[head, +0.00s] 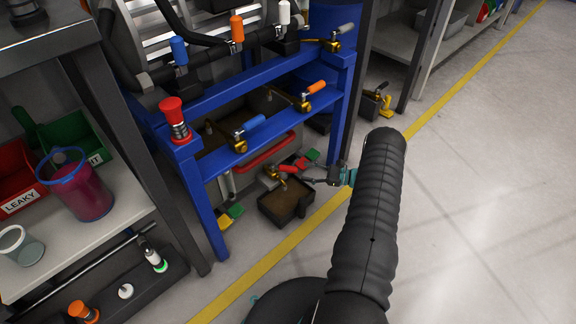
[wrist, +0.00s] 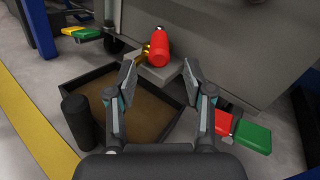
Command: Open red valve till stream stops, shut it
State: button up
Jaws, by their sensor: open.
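The red valve has a red handle (head: 288,169) on a brass body, low under the blue frame. In the wrist view the red handle (wrist: 159,47) points toward me, with its brass body partly hidden behind it. My gripper (wrist: 160,78) is open and empty, its two fingers apart. The handle appears just beyond the fingertips, between them in the picture, and no contact shows. In the head view my gripper (head: 318,179) is right of the handle. A black tray (head: 275,214) with brown contents sits below the valve. I cannot make out a stream.
Blue (head: 254,123) and orange (head: 316,87) handled valves sit higher on the blue frame (head: 212,213). A red-and-green piece (wrist: 254,137) lies right of the tray. A dark cylinder (wrist: 78,122) stands at its left. Open floor (head: 480,190) lies right of the yellow line.

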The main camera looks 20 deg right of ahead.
aim_at(283, 167)
jog(key=x, duration=1)
jog(key=shift+d, duration=0.1)
grip_shut()
